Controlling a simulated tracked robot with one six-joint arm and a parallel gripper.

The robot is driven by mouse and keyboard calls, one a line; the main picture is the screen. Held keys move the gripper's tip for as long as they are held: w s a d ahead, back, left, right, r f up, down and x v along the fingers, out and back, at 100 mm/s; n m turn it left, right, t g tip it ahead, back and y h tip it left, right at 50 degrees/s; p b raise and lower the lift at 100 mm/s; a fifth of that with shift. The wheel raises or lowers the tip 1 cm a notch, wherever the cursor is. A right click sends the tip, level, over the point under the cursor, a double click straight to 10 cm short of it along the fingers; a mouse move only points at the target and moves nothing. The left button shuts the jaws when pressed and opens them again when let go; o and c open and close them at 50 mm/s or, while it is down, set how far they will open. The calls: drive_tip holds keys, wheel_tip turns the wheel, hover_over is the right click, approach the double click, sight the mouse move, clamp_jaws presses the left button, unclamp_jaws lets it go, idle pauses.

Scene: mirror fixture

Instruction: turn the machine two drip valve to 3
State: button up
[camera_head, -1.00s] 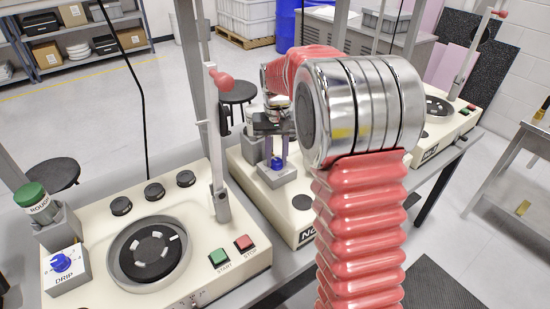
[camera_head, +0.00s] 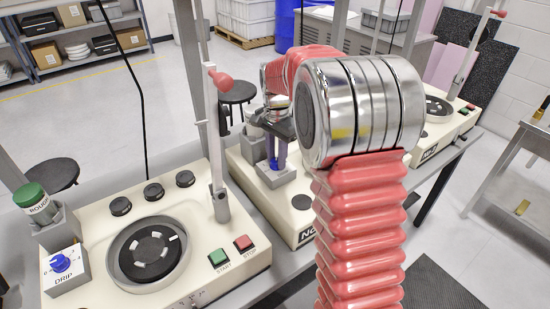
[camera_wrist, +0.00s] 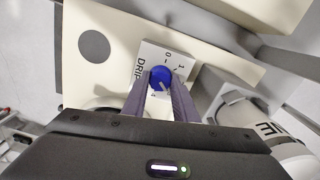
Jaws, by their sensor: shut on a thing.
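The blue drip valve knob (camera_wrist: 160,76) of the middle machine sits on a white box labelled DRIP (camera_wrist: 150,52). My gripper (camera_wrist: 161,88) points down at it with one purple finger on each side, shut on the knob. A white pointer mark shows on the knob's lower right side in the wrist view. The 0 and 1 marks are visible; the fingers cover part of the dial, so I cannot tell the exact setting. In the head view my gripper (camera_head: 277,158) is over the valve box (camera_head: 276,178), partly hidden by my arm.
The near machine (camera_head: 205,250) has its own blue drip knob (camera_head: 60,263), a round plate (camera_head: 150,254) and an upright lever (camera_head: 216,150) left of my arm. A white bottle (camera_wrist: 243,115) stands close beside my gripper. A third machine (camera_head: 440,120) is behind right.

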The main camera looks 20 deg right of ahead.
sight(276, 160)
drive_tip(key=shift+s+f+m, duration=0.15)
drive_tip(key=shift+m, duration=0.35)
drive_tip(key=o, duration=1.1)
drive_tip(key=shift+c, duration=0.2)
drive_tip(key=shift+r, duration=0.55)
wheel_tip(276, 160, up, 13)
drive_tip(key=shift+w+f+n, duration=0.1)
drive_tip(key=shift+w+n, duration=0.1)
drive_tip(key=shift+n, duration=0.1)
